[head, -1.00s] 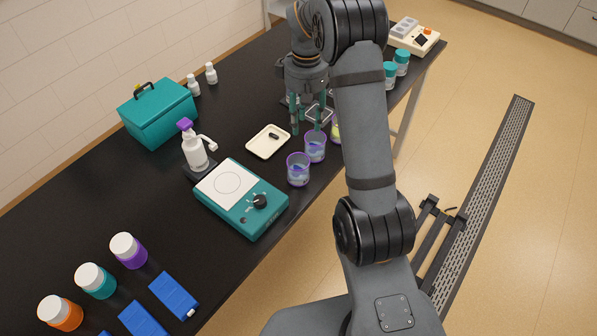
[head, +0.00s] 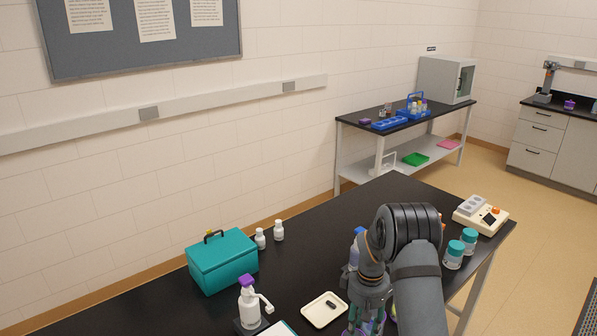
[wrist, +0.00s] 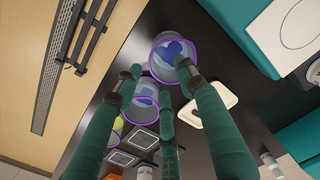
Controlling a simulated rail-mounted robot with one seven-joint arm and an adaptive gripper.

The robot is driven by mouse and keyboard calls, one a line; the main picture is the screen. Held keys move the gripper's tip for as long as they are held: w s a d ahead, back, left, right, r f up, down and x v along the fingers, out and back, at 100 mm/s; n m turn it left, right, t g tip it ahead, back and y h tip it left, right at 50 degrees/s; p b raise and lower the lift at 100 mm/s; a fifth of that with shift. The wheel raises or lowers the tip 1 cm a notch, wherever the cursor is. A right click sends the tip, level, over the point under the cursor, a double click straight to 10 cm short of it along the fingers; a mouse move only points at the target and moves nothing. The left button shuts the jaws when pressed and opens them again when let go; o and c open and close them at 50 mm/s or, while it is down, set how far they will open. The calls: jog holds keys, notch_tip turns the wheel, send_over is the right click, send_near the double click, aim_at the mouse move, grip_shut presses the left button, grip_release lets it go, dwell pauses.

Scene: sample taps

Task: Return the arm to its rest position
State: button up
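My gripper (head: 366,318) is over the black bench, just right of the small cream tray in the head view. Its green fingers also show in the wrist view (wrist: 161,84), spread apart with nothing held between them. My upper arm covers part of the bench at the lower right of the head view. In the wrist view, a purple-rimmed beaker (wrist: 163,52) with blue contents is beyond the fingertips. A second purple-rimmed beaker (wrist: 143,111) is partly behind the fingers. A yellowish one (wrist: 117,125) is partly hidden at the left.
The cream tray (head: 312,312) holds a small dark item. A teal box (head: 222,264), a pump bottle (head: 249,308) and two small white bottles (head: 260,239) stand to the left. Teal-lidded jars (head: 454,257) and a cream device (head: 480,214) stand right of my arm.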

notch_tip(320, 180, up, 5)
jog(key=shift+w+r+p, duration=0.1)
jog(key=shift+p, duration=0.95)
